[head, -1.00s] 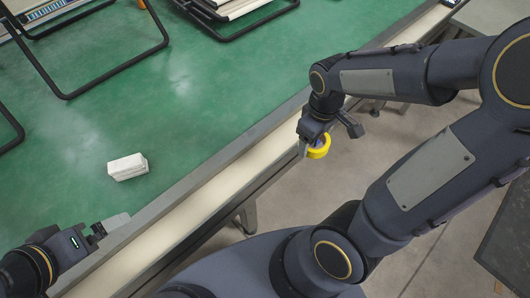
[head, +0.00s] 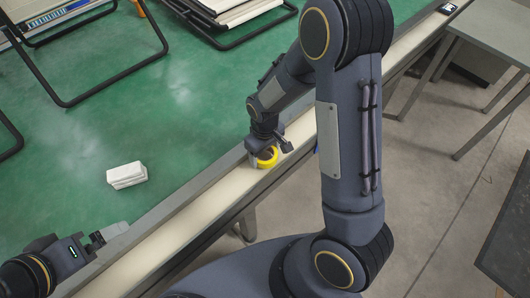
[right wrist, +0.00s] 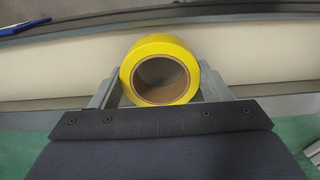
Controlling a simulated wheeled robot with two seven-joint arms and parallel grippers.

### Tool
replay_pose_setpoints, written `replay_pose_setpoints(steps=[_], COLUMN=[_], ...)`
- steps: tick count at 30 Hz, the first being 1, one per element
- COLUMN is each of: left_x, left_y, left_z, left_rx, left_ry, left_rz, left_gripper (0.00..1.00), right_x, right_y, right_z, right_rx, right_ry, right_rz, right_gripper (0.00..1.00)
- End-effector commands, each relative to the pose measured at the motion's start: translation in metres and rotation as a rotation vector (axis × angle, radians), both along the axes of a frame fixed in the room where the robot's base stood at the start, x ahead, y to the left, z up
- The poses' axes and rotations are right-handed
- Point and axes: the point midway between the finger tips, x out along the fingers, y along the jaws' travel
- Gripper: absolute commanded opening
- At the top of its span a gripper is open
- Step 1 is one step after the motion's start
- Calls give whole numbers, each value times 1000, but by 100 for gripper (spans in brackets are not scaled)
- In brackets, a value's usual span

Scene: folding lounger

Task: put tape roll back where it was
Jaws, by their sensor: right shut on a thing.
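The yellow tape roll (head: 268,163) is held by my right gripper (head: 262,153) over the cream strip along the near edge of the green table. In the right wrist view the tape roll (right wrist: 160,46) sits between the two fingers of my right gripper (right wrist: 160,88), its brown core facing the camera. I cannot tell whether the roll touches the strip. My left gripper (head: 105,236) is at the lower left by the table edge, away from the roll; its jaw opening is unclear.
A white box (head: 127,176) lies on the green table (head: 190,140), left of the roll. Black-framed folding loungers (head: 240,28) stand at the back. The cream strip (head: 200,212) has a grey rail beside it. A grey side table (head: 495,28) stands at the upper right.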

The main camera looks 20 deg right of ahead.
Motion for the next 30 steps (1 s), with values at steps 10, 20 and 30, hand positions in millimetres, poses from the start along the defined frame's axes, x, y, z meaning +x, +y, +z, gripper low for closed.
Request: replay_pose_setpoints(steps=[10,20,30], left_x=[0,0,0], left_y=[0,0,0], left_z=[1,-2,4], left_rx=[0,0,0], left_ry=[0,0,0], left_rz=[0,0,0], left_gripper=[100,100,100], right_x=[0,0,0], right_y=[0,-1,0], right_z=[-10,-13,-7], right_rx=[1,0,-1], right_ry=[-2,-1,-1], right_rz=[0,0,0], right_gripper=[44,92,92])
